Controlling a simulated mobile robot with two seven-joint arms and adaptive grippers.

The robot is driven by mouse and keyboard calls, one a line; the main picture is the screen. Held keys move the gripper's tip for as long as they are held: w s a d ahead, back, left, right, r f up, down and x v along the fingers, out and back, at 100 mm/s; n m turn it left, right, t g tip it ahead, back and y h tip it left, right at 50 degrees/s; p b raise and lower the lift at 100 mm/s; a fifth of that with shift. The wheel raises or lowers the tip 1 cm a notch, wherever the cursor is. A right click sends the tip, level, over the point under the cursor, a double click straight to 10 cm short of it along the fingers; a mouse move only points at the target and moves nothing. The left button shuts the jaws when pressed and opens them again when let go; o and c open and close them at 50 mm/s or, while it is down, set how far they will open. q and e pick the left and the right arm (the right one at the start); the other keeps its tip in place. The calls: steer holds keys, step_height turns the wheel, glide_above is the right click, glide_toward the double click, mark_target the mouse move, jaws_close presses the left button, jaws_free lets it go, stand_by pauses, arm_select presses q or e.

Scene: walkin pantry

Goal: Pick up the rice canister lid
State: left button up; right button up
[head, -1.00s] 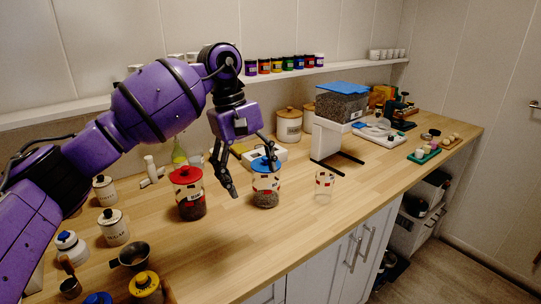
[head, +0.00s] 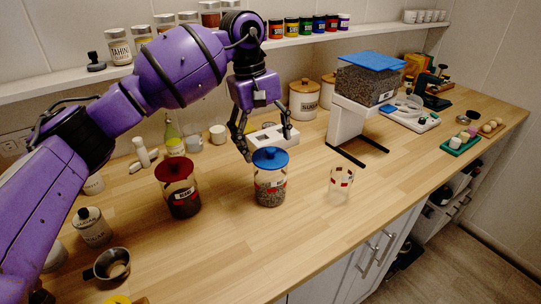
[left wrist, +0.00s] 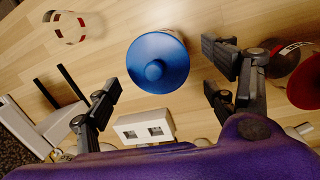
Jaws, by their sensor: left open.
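A clear canister with dark grain and a domed blue lid (head: 270,158) stands upright on the wooden counter. The blue lid (left wrist: 157,62) also shows from above in the left wrist view, with its round knob. A second canister with a red lid (head: 174,169) stands to its left; the small labels are hard to read. My left gripper (head: 267,147) is open and empty, pointing down with its fingers at the blue lid's far side. In the left wrist view the open fingers lie either side of the lid's lower part, apart from it. My right gripper is not in view.
A white socket block (head: 268,137) lies just behind the blue-lidded canister. An empty clear glass (head: 341,183) stands to its right, near a white dispenser stand (head: 345,122). A shelf of jars (head: 290,27) runs along the wall.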

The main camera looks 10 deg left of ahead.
mark_target(270, 155)
arm_select(q)
steer(key=shift+d+f, duration=0.15)
steer(key=shift+f, duration=0.6)
steer(key=shift+d+f, duration=0.1)
steer(key=shift+f, duration=0.6)
steer(key=shift+c, duration=0.6)
steer(key=c, duration=1.3)
